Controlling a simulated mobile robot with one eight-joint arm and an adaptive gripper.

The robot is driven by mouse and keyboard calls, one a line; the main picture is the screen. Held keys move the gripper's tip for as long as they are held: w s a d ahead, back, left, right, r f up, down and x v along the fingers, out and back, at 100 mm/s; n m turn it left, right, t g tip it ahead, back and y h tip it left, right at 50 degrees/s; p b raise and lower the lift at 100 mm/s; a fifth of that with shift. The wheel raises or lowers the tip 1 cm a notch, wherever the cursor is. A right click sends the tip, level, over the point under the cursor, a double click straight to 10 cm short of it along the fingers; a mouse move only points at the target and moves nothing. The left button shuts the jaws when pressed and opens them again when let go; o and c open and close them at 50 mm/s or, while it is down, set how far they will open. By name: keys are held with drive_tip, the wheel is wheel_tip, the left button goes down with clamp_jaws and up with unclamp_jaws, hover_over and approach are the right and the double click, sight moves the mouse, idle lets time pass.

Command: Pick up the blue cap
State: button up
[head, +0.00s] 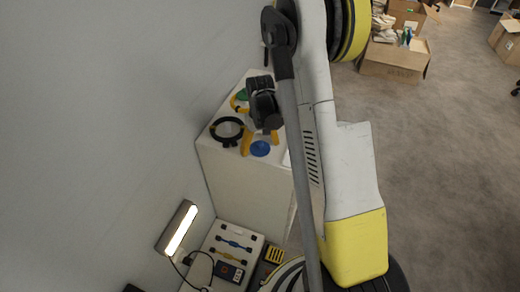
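The blue cap (260,149) is a small round disc on the white top of a cabinet (245,177), near its front edge. My gripper (260,144) hangs over the cabinet, with its dark body above and two yellow fingers spread apart. The fingertips lie to either side of the cap's upper part in the picture. I cannot tell their height above the cabinet top or whether they touch the cap. Nothing shows between the fingers except the cap and the white top.
A black ring-shaped object (226,142) lies left of the gripper. A green item (242,95) and a yellow piece (234,103) are behind it. A lit lamp (180,229) and a board with tools (223,254) are below. Open cartons (395,62) stand on the carpet at upper right.

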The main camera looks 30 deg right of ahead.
sight(261, 143)
drive_tip(key=c, duration=0.9)
drive_tip(key=shift+r, duration=0.15)
drive_tip(key=shift+r, duration=0.25)
wheel_tip(261, 143, up, 4)
drive_tip(key=p, duration=0.2)
drive_tip(key=shift+d+p, duration=0.1)
drive_tip(key=shift+p, duration=0.25)
drive_tip(key=s+d+r+p, duration=0.1)
drive_tip(key=s+d+r, duration=0.1)
drive_tip(key=s+d+r+p, duration=0.1)
drive_tip(key=s+d+r, duration=0.1)
drive_tip(key=s+d, duration=0.1)
drive_tip(key=s+d+r+p, duration=0.1)
drive_tip(key=s+d+r, duration=0.1)
drive_tip(key=s+d, duration=0.1)
drive_tip(key=shift+d+r+p, duration=0.1)
drive_tip(key=shift+d+p, duration=0.1)
drive_tip(key=shift+p, duration=0.1)
